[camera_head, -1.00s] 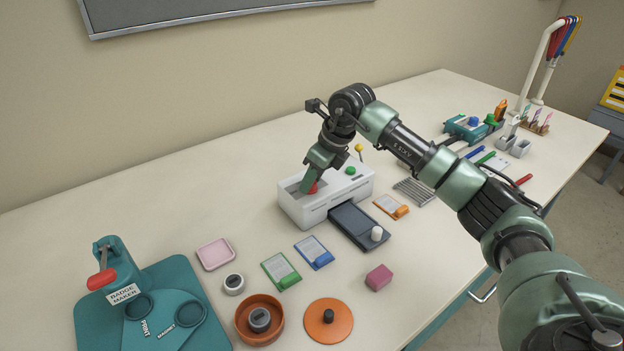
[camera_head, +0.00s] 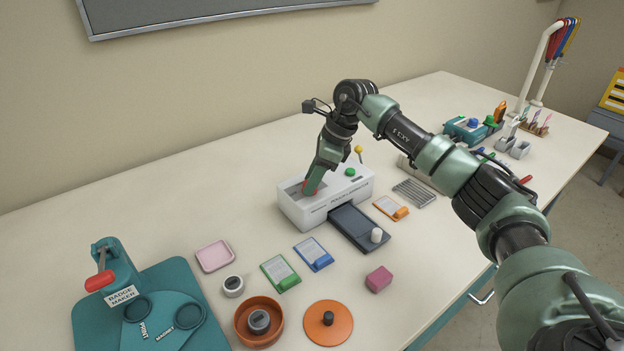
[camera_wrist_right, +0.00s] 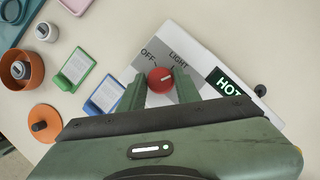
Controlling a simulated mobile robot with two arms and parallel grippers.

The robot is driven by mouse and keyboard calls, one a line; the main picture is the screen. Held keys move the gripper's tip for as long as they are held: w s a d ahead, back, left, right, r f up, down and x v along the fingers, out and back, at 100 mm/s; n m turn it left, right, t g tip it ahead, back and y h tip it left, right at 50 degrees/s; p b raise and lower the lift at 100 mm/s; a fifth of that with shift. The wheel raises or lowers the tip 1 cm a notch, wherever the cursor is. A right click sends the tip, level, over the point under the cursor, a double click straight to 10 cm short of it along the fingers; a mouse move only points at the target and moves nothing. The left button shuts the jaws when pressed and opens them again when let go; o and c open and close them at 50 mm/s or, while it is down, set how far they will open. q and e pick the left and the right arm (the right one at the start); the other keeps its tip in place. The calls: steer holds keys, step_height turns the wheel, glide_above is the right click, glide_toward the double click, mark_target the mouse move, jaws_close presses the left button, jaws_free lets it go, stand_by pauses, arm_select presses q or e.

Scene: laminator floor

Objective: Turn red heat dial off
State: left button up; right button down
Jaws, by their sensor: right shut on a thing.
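The white laminator (camera_head: 330,205) stands on the table with the red heat dial (camera_head: 315,189) on its top. My right gripper (camera_head: 308,191) comes down onto the dial from above and hides most of it in the head view. In the right wrist view the round red dial (camera_wrist_right: 160,80) sits between the two green fingertips (camera_wrist_right: 159,88), which are shut on it. "OFF" and "LIGHT" are printed beside the dial. A short pale mark on the dial points to the upper right, away from "OFF". A display (camera_wrist_right: 229,84) reads "HOT" in green. My left gripper is not in view.
A green button (camera_head: 350,172) and a yellow-tipped knob (camera_head: 359,149) are at the laminator's far end. A dark tray (camera_head: 358,227) with a white knob sticks out in front. Cards, a pink block (camera_head: 379,278) and an orange bowl (camera_head: 247,333) lie nearer.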

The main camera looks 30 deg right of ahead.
steer(key=shift+r, duration=0.1)
steer(key=c, duration=1)
jaws_free()
steer(key=shift+c, duration=0.2)
steer(key=b+v, duration=0.1)
steer(key=v, duration=0.6)
steer(key=shift+d+r, duration=0.15)
steer(key=shift+r, duration=0.2)
